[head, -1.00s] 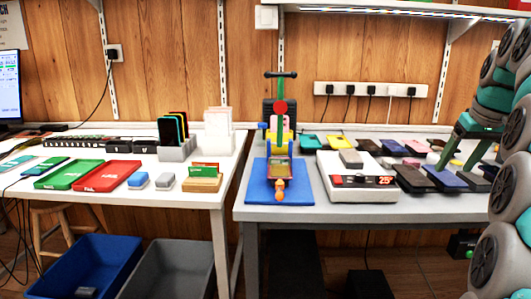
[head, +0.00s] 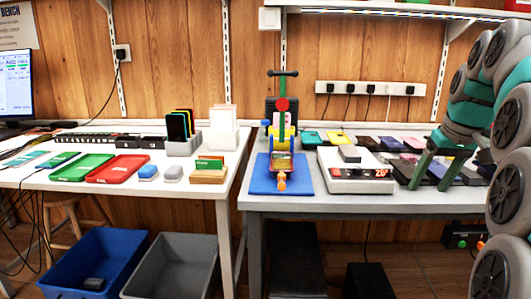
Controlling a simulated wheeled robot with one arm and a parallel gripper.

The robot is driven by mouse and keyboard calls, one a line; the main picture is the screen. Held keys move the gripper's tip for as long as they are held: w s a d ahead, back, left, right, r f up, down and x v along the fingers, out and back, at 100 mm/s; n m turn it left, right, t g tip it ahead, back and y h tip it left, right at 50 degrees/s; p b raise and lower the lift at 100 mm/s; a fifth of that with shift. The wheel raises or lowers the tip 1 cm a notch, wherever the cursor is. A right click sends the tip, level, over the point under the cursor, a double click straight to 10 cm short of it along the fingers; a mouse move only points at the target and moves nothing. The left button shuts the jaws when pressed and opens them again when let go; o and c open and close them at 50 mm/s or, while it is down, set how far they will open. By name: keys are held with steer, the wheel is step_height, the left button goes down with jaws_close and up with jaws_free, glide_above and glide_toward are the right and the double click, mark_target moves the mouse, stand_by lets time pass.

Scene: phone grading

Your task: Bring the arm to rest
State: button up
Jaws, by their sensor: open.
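My gripper (head: 432,172) is at the right of the head view, with its two green fingers apart and pointing down. It hangs in front of the right table's row of phones (head: 472,177) and hides some of them. Nothing shows between the fingers. My arm bends down from the upper right edge. Whether the fingertips touch anything below cannot be told.
A white device with a red display (head: 352,184) stands left of my gripper. A blue mat (head: 262,187) bears a upright colourful stand. The left table holds a green tray (head: 84,168) and a red tray (head: 118,169). Blue (head: 72,275) and grey (head: 150,280) bins stand below.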

steer(key=s+a+f+g, duration=0.2)
steer(key=s+a+f, duration=0.4)
steer(key=a, duration=0.4)
steer(key=s+a+f+g, duration=0.1)
steer(key=s+a+f, duration=0.2)
steer(key=s+f, duration=0.3)
steer(key=s+a+f+g, duration=0.1)
steer(key=s+a+f, duration=0.3)
steer(key=s, duration=0.8)
steer(key=s+a+f+g, duration=0.1)
steer(key=s+a+f, duration=0.2)
steer(key=s+f, duration=0.5)
steer(key=shift+s+a+f, duration=0.35)
steer(key=shift+s+f, duration=0.05)
steer(key=shift+f, duration=0.15)
